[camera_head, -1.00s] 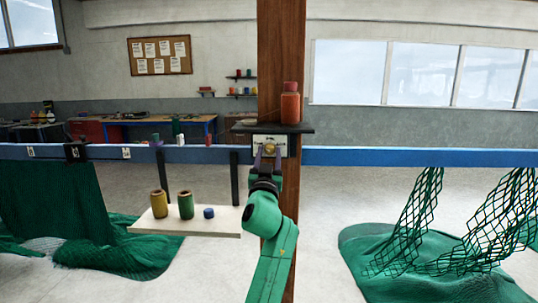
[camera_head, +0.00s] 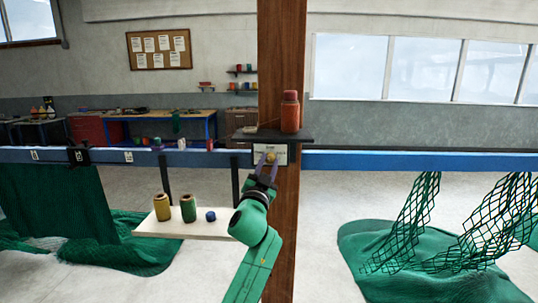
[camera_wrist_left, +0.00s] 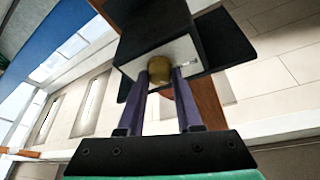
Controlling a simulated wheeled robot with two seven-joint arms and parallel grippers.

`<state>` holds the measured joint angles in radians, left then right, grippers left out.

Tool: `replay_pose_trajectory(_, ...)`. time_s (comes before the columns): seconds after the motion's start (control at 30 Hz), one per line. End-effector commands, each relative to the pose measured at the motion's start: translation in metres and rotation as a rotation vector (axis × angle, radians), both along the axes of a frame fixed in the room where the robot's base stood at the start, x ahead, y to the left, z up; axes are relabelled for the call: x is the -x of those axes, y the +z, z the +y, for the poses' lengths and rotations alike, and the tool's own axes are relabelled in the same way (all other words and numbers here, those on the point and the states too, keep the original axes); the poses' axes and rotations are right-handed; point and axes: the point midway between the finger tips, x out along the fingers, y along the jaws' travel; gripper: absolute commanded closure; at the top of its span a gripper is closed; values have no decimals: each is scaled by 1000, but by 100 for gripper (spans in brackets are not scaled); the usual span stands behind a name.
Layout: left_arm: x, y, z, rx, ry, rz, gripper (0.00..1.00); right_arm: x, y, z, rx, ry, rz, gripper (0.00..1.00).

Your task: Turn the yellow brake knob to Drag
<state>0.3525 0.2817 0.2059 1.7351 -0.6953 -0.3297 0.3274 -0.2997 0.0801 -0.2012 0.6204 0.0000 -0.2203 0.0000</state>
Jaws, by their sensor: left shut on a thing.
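The yellow brake knob (camera_head: 270,157) sits on a pale plate (camera_head: 282,149) fixed to the wooden post, under a small dark shelf. My left gripper (camera_head: 266,163) reaches up to it from below, its purple fingers on either side of the knob. In the left wrist view, my left gripper (camera_wrist_left: 167,78) is shut on the yellow knob (camera_wrist_left: 159,70), and the view is rolled to one side. The markings on the plate are too small to read, and the fingers hide part of the plate. My right gripper is not in view.
A white shelf (camera_head: 190,232) holds spools at the left. Green nets (camera_head: 420,245) hang at the right.

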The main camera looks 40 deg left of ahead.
Motion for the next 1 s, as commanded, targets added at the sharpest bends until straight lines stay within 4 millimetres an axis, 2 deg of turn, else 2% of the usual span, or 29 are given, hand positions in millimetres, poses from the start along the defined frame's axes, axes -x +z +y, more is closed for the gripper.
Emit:
replay_pose_trajectory(0.03, 0, 6, 0, -36, -1, 31, 100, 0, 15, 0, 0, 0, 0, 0)
replay_pose_trajectory(0.5, 1, 7, 2, -367, -2, 282, 100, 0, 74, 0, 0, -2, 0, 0)
replay_pose_trajectory(0.7, 2, 6, 2, -458, -1, 351, 100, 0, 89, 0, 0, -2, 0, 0)
replay_pose_trajectory(1.0, 2, 3, 2, -523, -1, 399, 100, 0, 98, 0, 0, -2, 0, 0)
